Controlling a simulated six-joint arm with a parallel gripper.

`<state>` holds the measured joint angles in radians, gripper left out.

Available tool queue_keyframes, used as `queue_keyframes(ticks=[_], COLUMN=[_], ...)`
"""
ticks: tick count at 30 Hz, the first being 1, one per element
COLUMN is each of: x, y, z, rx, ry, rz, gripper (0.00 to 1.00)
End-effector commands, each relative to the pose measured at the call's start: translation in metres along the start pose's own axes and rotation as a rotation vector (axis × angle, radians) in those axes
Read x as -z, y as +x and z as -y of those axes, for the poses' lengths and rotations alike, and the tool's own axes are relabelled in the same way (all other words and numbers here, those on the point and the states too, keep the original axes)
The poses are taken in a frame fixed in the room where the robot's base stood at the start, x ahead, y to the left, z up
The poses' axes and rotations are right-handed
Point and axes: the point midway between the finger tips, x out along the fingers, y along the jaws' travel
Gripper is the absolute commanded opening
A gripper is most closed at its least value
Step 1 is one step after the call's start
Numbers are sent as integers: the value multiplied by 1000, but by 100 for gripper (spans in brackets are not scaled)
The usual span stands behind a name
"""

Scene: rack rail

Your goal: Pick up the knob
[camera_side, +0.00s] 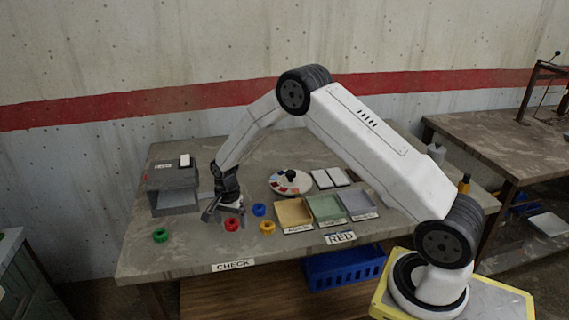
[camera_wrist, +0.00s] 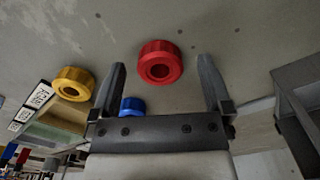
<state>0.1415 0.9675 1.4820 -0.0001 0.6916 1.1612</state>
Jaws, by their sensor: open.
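Several ring-shaped knobs lie on the table: a red knob (camera_side: 232,225), a blue knob (camera_side: 259,209), a yellow knob (camera_side: 267,228) and a green knob (camera_side: 160,236). My gripper (camera_side: 224,214) is open and empty, low over the table close to the red knob. In the wrist view, the red knob (camera_wrist: 160,50) shows in the gap between the spread fingertips (camera_wrist: 161,66), with no finger touching it that I can see. The blue knob (camera_wrist: 132,106) is partly hidden by the gripper, and the yellow knob (camera_wrist: 72,80) is left of the left finger.
A grey open-fronted box (camera_side: 174,178) stands at the left behind my gripper. Three shallow labelled trays (camera_side: 298,230) sit right of the knobs. A round disc (camera_side: 281,188) is behind them. A "RED" sign (camera_side: 340,238) and a "CHECK" sign (camera_side: 233,265) are at the front edge.

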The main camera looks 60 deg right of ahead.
Motion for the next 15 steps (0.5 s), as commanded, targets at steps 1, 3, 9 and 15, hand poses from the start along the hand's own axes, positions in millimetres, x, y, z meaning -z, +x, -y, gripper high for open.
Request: queue_keyframes(ticks=[1,3,9,15], x=[0,0,0,0], y=[0,0,0,0], z=[0,0,0,0], rx=[0,0,0,0], ry=[0,0,0,0], rz=[0,0,0,0], gripper=[100,100,100,75])
